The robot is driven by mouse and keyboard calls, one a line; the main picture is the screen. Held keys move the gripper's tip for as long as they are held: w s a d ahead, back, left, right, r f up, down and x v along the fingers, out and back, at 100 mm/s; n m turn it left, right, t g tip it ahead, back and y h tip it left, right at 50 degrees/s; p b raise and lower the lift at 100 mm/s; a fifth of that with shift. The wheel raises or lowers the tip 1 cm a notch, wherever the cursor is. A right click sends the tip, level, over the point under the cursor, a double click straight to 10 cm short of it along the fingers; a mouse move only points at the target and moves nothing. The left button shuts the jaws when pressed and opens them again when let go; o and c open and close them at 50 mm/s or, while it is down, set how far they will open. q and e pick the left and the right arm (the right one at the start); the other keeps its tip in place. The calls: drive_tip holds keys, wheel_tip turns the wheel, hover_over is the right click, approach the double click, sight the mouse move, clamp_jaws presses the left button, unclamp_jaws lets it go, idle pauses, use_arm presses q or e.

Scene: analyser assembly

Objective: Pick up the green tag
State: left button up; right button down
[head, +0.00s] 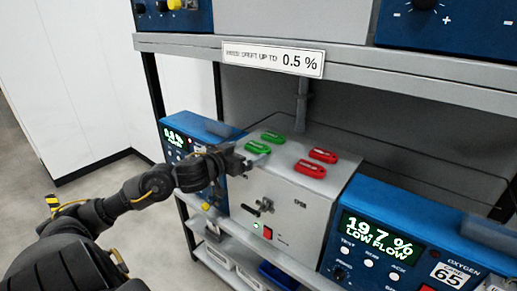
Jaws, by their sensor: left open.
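Two green tags lie on top of the grey box (345,185) in the middle of the shelf. One green tag (272,137) is further back, and the other green tag (257,147) is nearer and to the left. My left gripper (254,161) reaches in from the left over the box's left top edge. It is open, with its fingertips just in front of the nearer green tag. I cannot tell whether they touch it. My right gripper is out of view.
Two red tags (323,155) (310,168) lie right of the green ones. Blue analysers flank the box, the right one (380,215) showing 19.7 %. A grey upper shelf (350,72) with a 0.5 % sign (273,58) overhangs behind. A post (301,105) stands behind the tags.

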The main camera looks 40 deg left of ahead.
sight(257, 147)
use_arm(q)
drive_tip(key=shift+w, duration=0.25)
drive_tip(key=shift+w+f+p, duration=0.25)
drive_tip(key=shift+w+p, duration=0.05)
drive_tip(key=shift+w, duration=1)
drive_tip(key=shift+w+f+p, duration=0.25)
drive_tip(key=shift+w, duration=1)
drive_tip(key=shift+s, duration=0.1)
drive_tip(key=shift+c, duration=0.4)
drive_tip(key=c, duration=0.9)
drive_tip(key=shift+r, duration=0.1)
